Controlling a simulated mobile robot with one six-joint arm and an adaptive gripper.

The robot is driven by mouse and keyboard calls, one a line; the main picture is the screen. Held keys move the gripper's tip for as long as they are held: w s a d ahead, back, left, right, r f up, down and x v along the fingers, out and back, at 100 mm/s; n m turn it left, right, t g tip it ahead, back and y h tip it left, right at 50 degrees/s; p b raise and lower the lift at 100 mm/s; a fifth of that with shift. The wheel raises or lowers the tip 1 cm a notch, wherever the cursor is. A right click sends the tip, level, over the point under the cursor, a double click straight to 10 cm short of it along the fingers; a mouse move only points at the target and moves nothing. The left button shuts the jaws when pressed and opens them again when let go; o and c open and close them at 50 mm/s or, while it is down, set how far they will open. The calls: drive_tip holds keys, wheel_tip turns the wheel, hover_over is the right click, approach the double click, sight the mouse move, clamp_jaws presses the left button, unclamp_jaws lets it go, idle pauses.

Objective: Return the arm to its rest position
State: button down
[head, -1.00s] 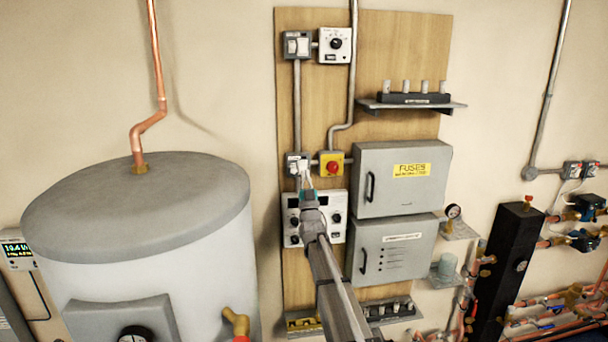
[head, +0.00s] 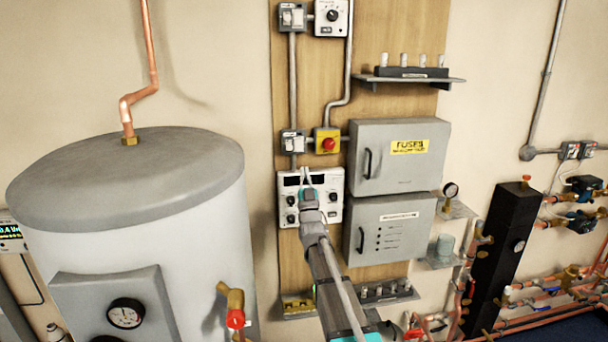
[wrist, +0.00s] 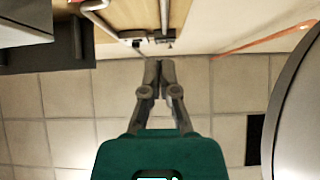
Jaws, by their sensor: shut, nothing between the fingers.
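My gripper (head: 305,177) is in front of the white control panel with knobs (head: 332,208) on the wooden board, and hides part of it. In the wrist view my gripper (wrist: 159,66) has its fingers together with nothing between them. My arm reaches up to it from the bottom of the head view. I cannot tell the exact gap between the fingertips and the panel; no contact is visible.
A large grey tank (head: 130,225) stands at the left. Two grey fuse boxes, the upper (head: 399,157) and the lower (head: 388,230), are just right of my gripper. A shelf (head: 455,80) juts out above. Copper pipes and a black column (head: 497,262) are at the right.

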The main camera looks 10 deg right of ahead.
drive_tip(key=s+a+f+g+b, duration=0.1)
drive_tip(key=s+f+g+b, duration=0.15)
drive_tip(key=f+g, duration=0.45)
drive_tip(key=s+a+f+g+y+b, duration=0.1)
drive_tip(key=s+f+g, duration=0.25)
drive_tip(key=f, duration=0.75)
drive_tip(key=s+a+f+g+b, duration=0.1)
drive_tip(key=s+f+g, duration=0.3)
drive_tip(key=f, duration=0.5)
drive_tip(key=s+f+g+b, duration=0.1)
drive_tip(key=s+f+g, duration=0.3)
drive_tip(key=s, duration=0.4)
drive_tip(key=s+f+g+b, duration=0.1)
drive_tip(key=s+f+g, duration=0.3)
drive_tip(key=s, duration=0.5)
drive_tip(key=s+a+f+g+b, duration=0.1)
drive_tip(key=s+f+g, duration=0.4)
drive_tip(key=s, duration=0.3)
drive_tip(key=shift+s+n, duration=0.3)
drive_tip(key=shift+s, duration=0.05)
drive_tip(key=shift+a, duration=0.1)
